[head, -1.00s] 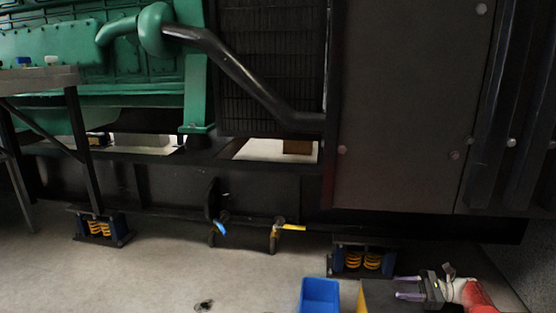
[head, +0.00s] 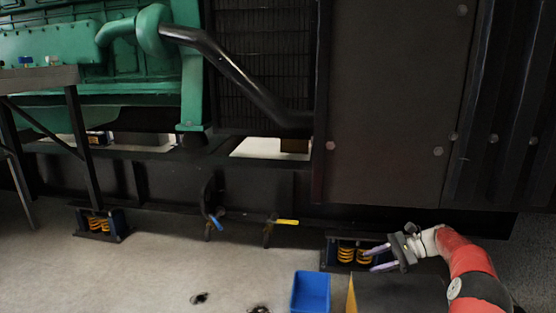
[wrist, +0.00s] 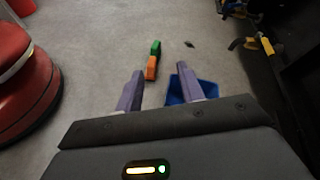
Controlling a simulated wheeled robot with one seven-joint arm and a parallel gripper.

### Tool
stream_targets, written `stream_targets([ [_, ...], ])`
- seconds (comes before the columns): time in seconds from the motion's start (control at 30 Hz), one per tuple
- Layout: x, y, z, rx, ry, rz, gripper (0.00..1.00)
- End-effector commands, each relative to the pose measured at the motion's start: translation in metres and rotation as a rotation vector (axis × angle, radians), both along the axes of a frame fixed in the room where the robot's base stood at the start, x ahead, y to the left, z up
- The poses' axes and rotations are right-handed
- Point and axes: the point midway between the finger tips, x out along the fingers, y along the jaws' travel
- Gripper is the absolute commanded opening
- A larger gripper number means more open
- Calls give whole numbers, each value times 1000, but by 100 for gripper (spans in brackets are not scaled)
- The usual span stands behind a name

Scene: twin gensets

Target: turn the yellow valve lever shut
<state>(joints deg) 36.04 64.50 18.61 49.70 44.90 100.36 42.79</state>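The yellow valve lever (head: 287,222) sits on a small valve low on the dark genset frame, sticking out roughly level to the right. It also shows at the upper right of the wrist view (wrist: 267,46). My gripper (head: 369,260) is to the right of the lever in the head view, clearly apart from it, in front of a spring mount. Its two purple fingers are spread with nothing between them, as the wrist view also shows (wrist: 160,70).
A similar valve with a blue lever (head: 216,222) hangs left of the yellow one. A blue bin (head: 311,291) and a yellow upright piece (head: 351,296) stand on the floor below. Spring mounts (head: 352,254) support the frame. The floor before the levers is mostly clear.

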Motion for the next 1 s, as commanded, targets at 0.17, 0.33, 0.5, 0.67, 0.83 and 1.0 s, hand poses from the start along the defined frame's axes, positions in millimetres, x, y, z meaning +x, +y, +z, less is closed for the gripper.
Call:
stream_targets([
  [0.17,-20,56,54,-224,-102,112,38],
  [0.33,-57,98,96,-439,-223,218,38],
  [0.5,-109,127,129,-642,-363,326,38],
  [0.67,-165,144,152,-817,-505,427,38],
  [0.83,-230,151,165,-987,-666,534,38],
  [1.0,-293,149,166,-1131,-833,638,38],
])
